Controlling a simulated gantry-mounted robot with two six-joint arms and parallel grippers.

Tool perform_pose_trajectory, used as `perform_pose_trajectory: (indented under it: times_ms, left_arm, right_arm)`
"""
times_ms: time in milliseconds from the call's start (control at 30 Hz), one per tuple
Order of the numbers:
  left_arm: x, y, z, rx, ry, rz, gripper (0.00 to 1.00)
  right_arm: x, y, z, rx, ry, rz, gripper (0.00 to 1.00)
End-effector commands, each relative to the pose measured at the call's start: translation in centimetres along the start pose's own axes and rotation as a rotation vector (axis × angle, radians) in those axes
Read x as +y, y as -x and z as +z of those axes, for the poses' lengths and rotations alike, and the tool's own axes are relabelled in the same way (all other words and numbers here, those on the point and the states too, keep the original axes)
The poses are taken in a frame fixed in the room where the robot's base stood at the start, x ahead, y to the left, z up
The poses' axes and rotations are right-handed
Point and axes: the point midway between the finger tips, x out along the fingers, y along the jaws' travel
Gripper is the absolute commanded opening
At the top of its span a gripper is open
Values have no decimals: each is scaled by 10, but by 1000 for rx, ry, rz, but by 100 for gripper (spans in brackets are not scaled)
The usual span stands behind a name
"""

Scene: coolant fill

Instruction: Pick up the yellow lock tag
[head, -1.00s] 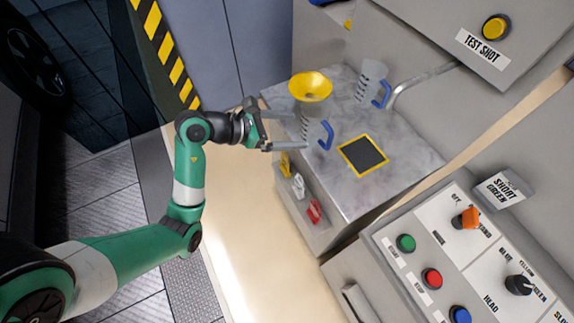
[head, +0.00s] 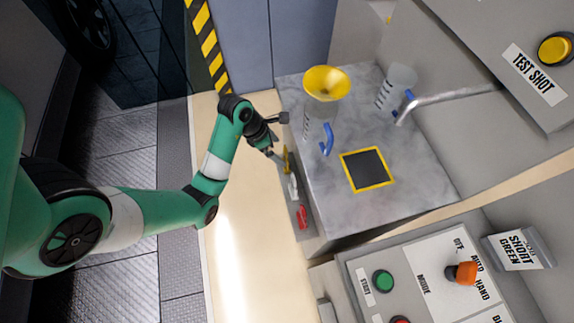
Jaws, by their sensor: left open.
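The yellow lock tag (head: 286,158) is on the front face of the grey counter, the farthest of a row with a white tag (head: 293,188) and a red tag (head: 302,216). My left gripper (head: 282,138) is open and empty, its fingers pointing toward the counter's front. One finger is close to the yellow tag and partly overlaps it in the view; I cannot tell whether they touch. My right gripper is not in view.
On the marbled counter (head: 420,190) stand a clear jug with a blue handle (head: 327,139) under a yellow funnel (head: 326,83), and a second jug (head: 394,88) by a metal spout (head: 450,99). A yellow-edged black pad (head: 367,169) lies there. A control panel (head: 420,280) is at lower right.

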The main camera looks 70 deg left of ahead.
Motion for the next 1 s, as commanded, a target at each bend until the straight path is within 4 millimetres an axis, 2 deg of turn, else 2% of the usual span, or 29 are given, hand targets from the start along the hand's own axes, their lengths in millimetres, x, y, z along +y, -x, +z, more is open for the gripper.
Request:
perform_pose_trajectory:
  times_ms: [33,67,267,367,500,600,833,1000]
  left_arm:
    - [0,-12,-1,0,-1,-1,100]
    - [0,-14,-1,0,-1,-1,100]
    - [0,-17,1,-2,-1,1,100]
    - [0,-30,-1,-1,-2,0,100]
    - [-2,-57,-2,-1,-2,0,100]
    - [-1,-68,0,-1,-1,1,100]
    - [-1,-66,2,-2,-1,1,100]
    - [-1,-66,2,-2,-1,1,69]
  right_arm:
    - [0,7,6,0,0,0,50]
    - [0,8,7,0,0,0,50]
    - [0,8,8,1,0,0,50]
    - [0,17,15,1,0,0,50]
    - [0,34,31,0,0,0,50]
    - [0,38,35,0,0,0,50]
    - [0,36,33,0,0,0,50]
    - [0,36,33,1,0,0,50]
